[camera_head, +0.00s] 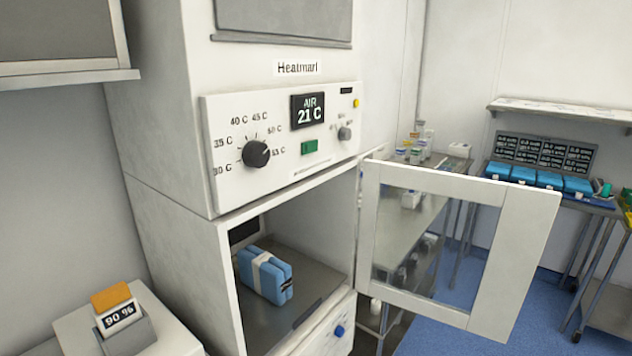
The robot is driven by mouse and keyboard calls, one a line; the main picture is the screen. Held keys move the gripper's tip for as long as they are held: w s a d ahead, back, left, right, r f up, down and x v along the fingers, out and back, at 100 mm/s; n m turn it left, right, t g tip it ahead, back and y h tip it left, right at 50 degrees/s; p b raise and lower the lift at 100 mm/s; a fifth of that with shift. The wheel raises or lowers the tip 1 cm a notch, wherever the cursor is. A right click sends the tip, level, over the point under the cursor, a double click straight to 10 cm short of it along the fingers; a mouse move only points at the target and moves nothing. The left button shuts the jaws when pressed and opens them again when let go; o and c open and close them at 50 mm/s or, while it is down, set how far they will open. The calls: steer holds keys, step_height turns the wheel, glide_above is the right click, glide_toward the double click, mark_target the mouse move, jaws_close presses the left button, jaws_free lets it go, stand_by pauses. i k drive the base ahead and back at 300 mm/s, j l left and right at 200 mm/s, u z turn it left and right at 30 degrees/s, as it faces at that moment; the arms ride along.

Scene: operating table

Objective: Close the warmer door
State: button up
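The warmer (160,130) is a tall white cabinet with a control panel (280,143) reading "AIR 21 C". Its door (515,260) has a white frame around a clear pane. The door stands wide open, swung out to the right from the right edge of the lower compartment. Inside the compartment, a blue pack with a white band (264,275) rests on the grey floor (310,285). My gripper is not in view.
A white device reading "90 %" (120,317) stands at the lower left. Behind the door is a metal cart (408,228) with bottles. At right, a table (600,209) holds blue boxes (537,178). Blue floor (440,341) shows beneath the door.

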mark_target(527, 215)
steer(key=z, duration=0.55)
steer(key=i+l+z, duration=0.1)
steer(key=i+z, duration=0.2)
steer(key=i, duration=0.25)
steer(key=i+z, duration=0.3)
steer(key=i, duration=0.2)
steer(key=i+l+z, duration=0.1)
steer(key=i+z, duration=0.2)
steer(key=i, duration=0.6)
steer(key=i+j+z, duration=0.25)
steer(key=i, duration=0.6)
steer(key=i+u, duration=0.3)
steer(key=i, duration=0.3)
steer(key=i+u, duration=0.3)
steer(key=i, duration=0.3)
steer(key=i+l+u, duration=0.35)
steer(key=i, duration=0.2)
steer(key=i+u, duration=0.2)
steer(key=u, duration=0.25)
steer(key=i+u, duration=0.2)
steer(key=u, duration=0.3)
steer(key=i+l+u, duration=0.2)
steer(key=u, duration=2.85)
steer(key=k+j, duration=0.1)
steer(key=j, duration=0.15)
steer(key=k+j+z, duration=0.15)
steer(key=i+j, duration=0.05)
steer(key=j, duration=0.05)
